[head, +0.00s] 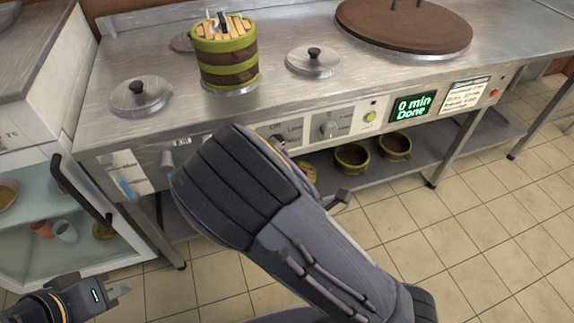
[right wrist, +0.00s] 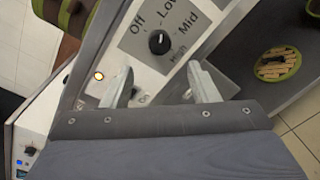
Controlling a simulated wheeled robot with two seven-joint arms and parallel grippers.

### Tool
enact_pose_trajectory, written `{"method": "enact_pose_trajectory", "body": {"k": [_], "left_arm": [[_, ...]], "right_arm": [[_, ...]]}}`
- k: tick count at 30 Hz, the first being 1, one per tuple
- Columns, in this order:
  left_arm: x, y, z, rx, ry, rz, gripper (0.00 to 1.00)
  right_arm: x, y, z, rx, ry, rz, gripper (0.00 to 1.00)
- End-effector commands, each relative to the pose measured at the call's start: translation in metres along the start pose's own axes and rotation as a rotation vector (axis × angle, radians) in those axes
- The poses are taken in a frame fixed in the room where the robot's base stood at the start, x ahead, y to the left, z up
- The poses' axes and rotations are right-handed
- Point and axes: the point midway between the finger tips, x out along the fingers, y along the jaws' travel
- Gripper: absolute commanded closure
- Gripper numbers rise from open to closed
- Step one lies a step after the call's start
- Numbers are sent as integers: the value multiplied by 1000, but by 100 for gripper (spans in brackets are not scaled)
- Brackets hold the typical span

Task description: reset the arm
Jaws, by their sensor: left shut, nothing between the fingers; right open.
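My left gripper (head: 118,288) is at the lower left corner of the head view. It is shut and empty, above the floor. My right arm crosses the middle of the head view and hides its own gripper there. In the right wrist view my right gripper (right wrist: 162,90) is open with nothing between its two fingers. It is in front of the stove's control panel, near a black knob (right wrist: 158,42) marked Off, Low, Mid and High. I cannot tell whether the fingers touch the panel.
The panel display (head: 411,107) reads "0 min Done". Bowls (head: 352,158) sit on the lower shelf. A glass-fronted cabinet (head: 50,240) stands left.

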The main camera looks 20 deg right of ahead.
Motion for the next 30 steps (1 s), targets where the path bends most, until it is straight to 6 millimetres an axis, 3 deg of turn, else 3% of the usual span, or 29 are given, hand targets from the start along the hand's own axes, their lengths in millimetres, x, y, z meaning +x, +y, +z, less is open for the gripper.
{"method": "enact_pose_trajectory", "body": {"k": [7,11,15,19,23,30], "left_arm": [[0,0,0,0,0,0,100],[0,0,0,0,0,0,100],[0,0,0,0,0,0,100],[0,0,0,0,0,0,100],[0,0,0,0,0,0,100],[0,0,0,0,0,0,100]], "right_arm": [[0,-1,0,13,1,-8,46],[3,-19,0,182,18,-109,46],[0,-50,-8,619,54,-346,46],[-11,-60,-18,1088,84,-573,46],[-28,-48,-18,1495,107,-762,46],[-76,-12,19,2035,89,-1047,46]]}}
